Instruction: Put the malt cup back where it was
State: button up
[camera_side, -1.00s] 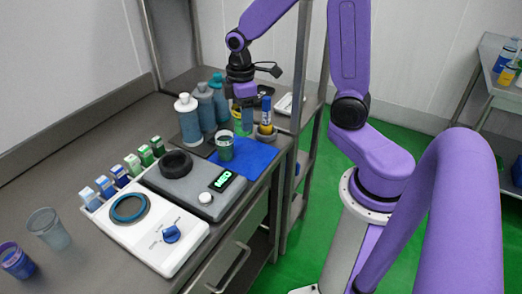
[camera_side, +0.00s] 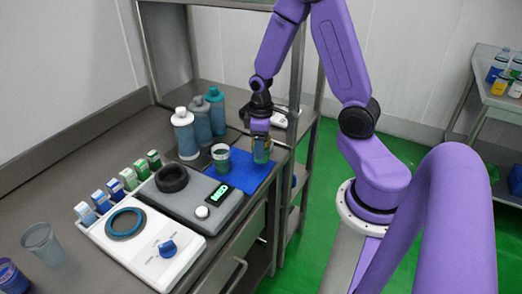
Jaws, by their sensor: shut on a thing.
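My gripper (camera_side: 260,136) points down and is shut on a small greenish cup, the malt cup (camera_side: 262,153), near the right part of the blue mat (camera_side: 248,177). The cup looks upright, and my fingers cover its upper part. I cannot tell whether its base touches the surface. A second green cup (camera_side: 221,158) with a pale rim stands to the left, apart from the held cup, at the mat's left edge.
Several capped bottles (camera_side: 186,137) stand left of the gripper. A grey scale (camera_side: 206,197) with a black ring and a white device (camera_side: 147,251) with a blue knob lie in front. Small cartons (camera_side: 101,200) line their left side. A shelf post (camera_side: 291,110) rises close to my gripper.

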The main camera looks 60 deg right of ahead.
jog(key=shift+f, duration=1.05)
jog(key=shift+f, duration=0.2)
jog(key=o, duration=1.3)
jog(key=shift+r, duration=0.1)
notch_tip(320, 180, up, 11)
jog(key=s+a+r+n, duration=0.35)
jog(key=s+a, duration=0.35)
jog(key=a, duration=0.4)
jog(key=s+a+r+n, duration=0.1)
jog(key=s+a+n, duration=0.3)
jog(key=s, duration=0.7)
jog(key=shift+a, duration=0.5)
